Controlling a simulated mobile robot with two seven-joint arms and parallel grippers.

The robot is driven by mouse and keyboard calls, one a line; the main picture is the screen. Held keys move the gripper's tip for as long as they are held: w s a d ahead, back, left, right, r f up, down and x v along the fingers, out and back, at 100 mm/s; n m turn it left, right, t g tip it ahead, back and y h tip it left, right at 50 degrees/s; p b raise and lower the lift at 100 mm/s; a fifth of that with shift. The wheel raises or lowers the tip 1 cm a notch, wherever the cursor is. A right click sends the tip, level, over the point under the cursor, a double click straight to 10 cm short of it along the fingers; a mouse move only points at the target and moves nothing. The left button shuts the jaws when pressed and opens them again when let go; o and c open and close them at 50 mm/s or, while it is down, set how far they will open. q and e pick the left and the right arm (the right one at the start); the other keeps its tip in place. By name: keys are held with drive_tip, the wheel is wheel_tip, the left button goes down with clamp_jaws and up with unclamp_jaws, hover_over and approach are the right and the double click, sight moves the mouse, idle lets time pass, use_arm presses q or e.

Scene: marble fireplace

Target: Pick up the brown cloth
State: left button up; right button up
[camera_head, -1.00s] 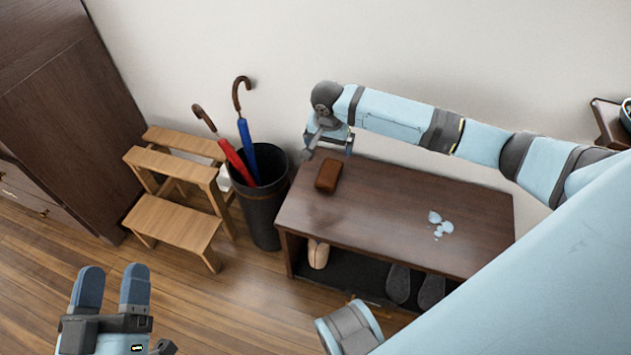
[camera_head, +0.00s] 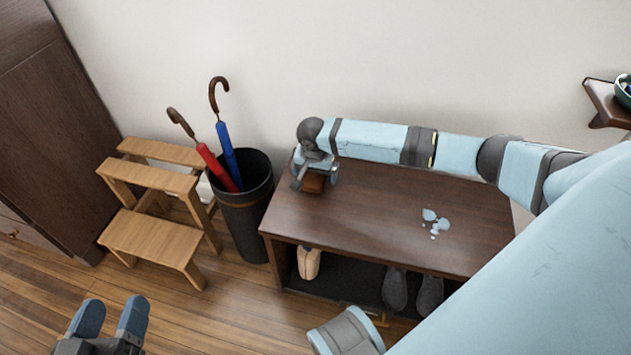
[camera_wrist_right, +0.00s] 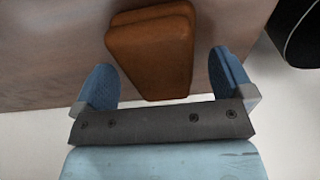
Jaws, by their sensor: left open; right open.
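The brown cloth (camera_head: 314,184) is a folded, block-like bundle on the left end of the dark wooden bench. My right gripper (camera_head: 316,172) is just above it in the head view and covers much of it. In the right wrist view the cloth (camera_wrist_right: 152,50) lies ahead, its near end between the two blue fingers of my open right gripper (camera_wrist_right: 165,82). I cannot tell whether the fingers touch it. My left gripper (camera_head: 110,318) is open and empty at the lower left, over the floor.
The bench (camera_head: 370,210) has pale blue spots (camera_head: 435,222) on top and shoes (camera_head: 396,288) below. A dark bin (camera_head: 245,215) with red and blue umbrellas stands left of the bench, beside a wooden step stool (camera_head: 150,238). The bench top's middle is clear.

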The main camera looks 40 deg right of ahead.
use_arm(q)
drive_tip(key=shift+f, duration=0.1)
use_arm(e)
drive_tip(key=shift+f, duration=0.2)
drive_tip(key=c, duration=1)
drive_tip(key=shift+r+p, duration=4.35)
drive_tip(key=shift+r, duration=5.65)
drive_tip(key=o, duration=0.4)
drive_tip(key=c, duration=0.3)
use_arm(q)
wheel_tip(320, 180, up, 8)
drive_tip(key=a+n+t, duration=0.1)
drive_tip(key=t, duration=0.2)
drive_tip(key=shift+y, duration=0.3)
